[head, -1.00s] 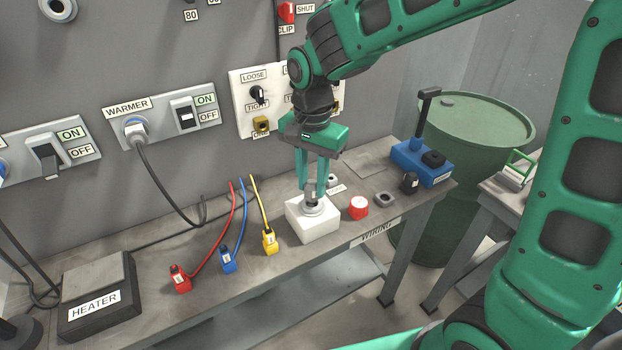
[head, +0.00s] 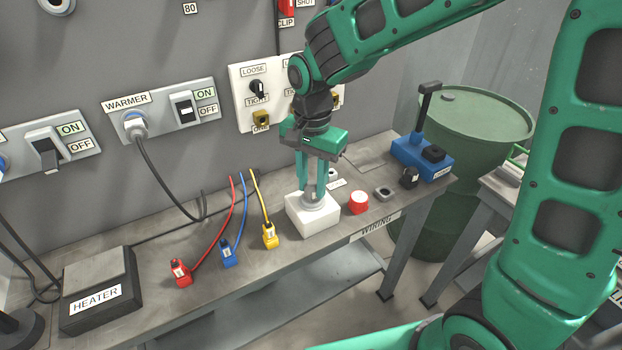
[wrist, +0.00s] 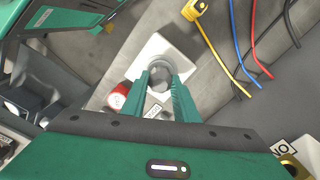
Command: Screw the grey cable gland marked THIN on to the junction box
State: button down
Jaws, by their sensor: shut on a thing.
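The white junction box (head: 312,221) stands on the bench; its top also shows in the wrist view (wrist: 172,48). My gripper (head: 313,192) points straight down above the box, its two green fingers shut on the grey cable gland (head: 313,201). In the wrist view the gland (wrist: 160,75) is a round grey piece between the fingertips, at the middle of the box top. It appears to touch the box, but I cannot tell how far its thread is in. No THIN mark on it is readable.
A red round part (head: 359,202) stands just right of the box. Further right are a grey square part (head: 383,193), a black part (head: 409,178) and a blue device (head: 423,158). Yellow (head: 269,235), blue (head: 228,252) and red (head: 180,272) cable connectors lie left. A heater (head: 97,290) stands far left.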

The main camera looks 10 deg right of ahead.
aim_at(313, 183)
jog(key=c, duration=1.3)
grip_release()
notch_tip(313, 183, up, 11)
jog(key=shift+f, duration=0.15)
jog(key=shift+d, duration=0.15)
